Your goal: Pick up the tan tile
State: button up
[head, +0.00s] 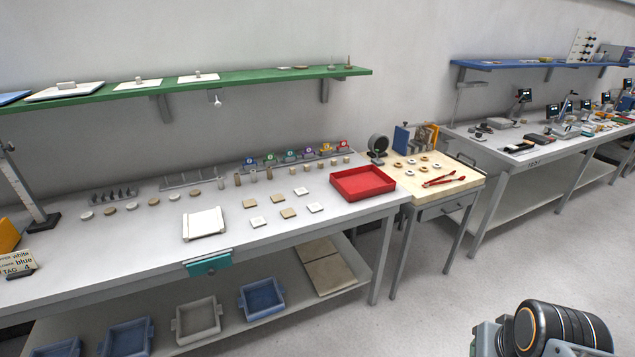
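Several small flat square tiles lie on the grey bench, left of the red tray, in two short rows. Three look tan: one at the back left (249,203), one at the back middle (278,199) and one at the front middle (288,213). Three look white: one at the front left (258,222), one at the back right (302,191) and one at the front right (315,207). I cannot tell which tan tile is meant. Part of my arm shows at the bottom right, far from the tiles; my gripper's fingers are not in view.
The red tray (362,182) stands at the bench's right end. A white board (203,223) lies left of the tiles. Round discs and small cylinders stand behind them. A wooden side table (455,184) holds rings and red tongs (440,180). The floor (410,290) in front is clear.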

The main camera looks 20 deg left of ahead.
aim_at(276, 198)
jog(key=u, duration=0.05)
jog(key=i, duration=1.1)
jog(key=u, duration=1)
jog(key=i, duration=0.75)
jog(key=u, duration=1.15)
jog(key=i, duration=0.3)
jog(key=u, duration=0.3)
